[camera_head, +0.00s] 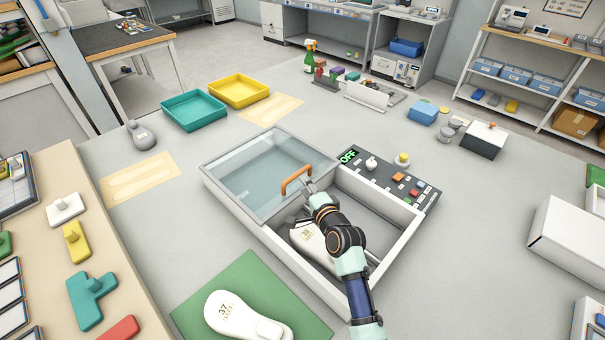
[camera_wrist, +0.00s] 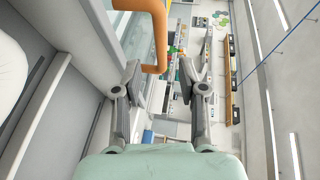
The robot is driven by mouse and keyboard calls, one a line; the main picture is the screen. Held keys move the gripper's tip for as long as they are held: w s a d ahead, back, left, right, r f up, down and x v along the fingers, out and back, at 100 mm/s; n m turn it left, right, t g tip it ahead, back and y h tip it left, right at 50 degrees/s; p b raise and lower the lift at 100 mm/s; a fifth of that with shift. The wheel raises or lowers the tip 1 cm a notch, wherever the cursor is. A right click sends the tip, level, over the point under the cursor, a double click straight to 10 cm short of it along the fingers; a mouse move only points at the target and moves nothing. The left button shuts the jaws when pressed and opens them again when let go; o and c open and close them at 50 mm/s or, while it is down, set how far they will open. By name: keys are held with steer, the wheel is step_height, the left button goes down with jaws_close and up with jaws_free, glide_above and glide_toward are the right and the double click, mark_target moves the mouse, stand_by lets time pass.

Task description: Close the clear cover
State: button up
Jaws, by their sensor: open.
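The clear cover (camera_head: 262,165) is a glass pane in a pale frame, lying over the far left part of the grey box (camera_head: 238,208). The near right part of the box is uncovered. An orange handle (camera_head: 297,178) stands on the cover's right edge; it also shows in the wrist view (camera_wrist: 157,30). My gripper (camera_head: 307,187) is at the handle's near side. In the wrist view my gripper (camera_wrist: 161,72) is open, with the handle's lower end showing between its fingertips. I cannot tell whether they touch it. A white insole piece (camera_head: 308,236) lies inside the box, partly hidden by my arm.
A dark control panel (camera_head: 375,180) with a green OFF display adjoins the box's right side. A green mat (camera_head: 255,275) with a white insole piece marked 37 (camera_head: 238,313) lies in front. Teal (camera_head: 193,112) and yellow (camera_head: 238,91) trays stand behind.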

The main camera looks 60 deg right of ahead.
mark_target(298, 176)
steer(key=b+x, duration=0.3)
steer(key=x, duration=0.4)
steer(key=shift+a, duration=0.1)
steer(key=shift+w, duration=0.25)
steer(key=shift+c, duration=0.3)
jaws_close()
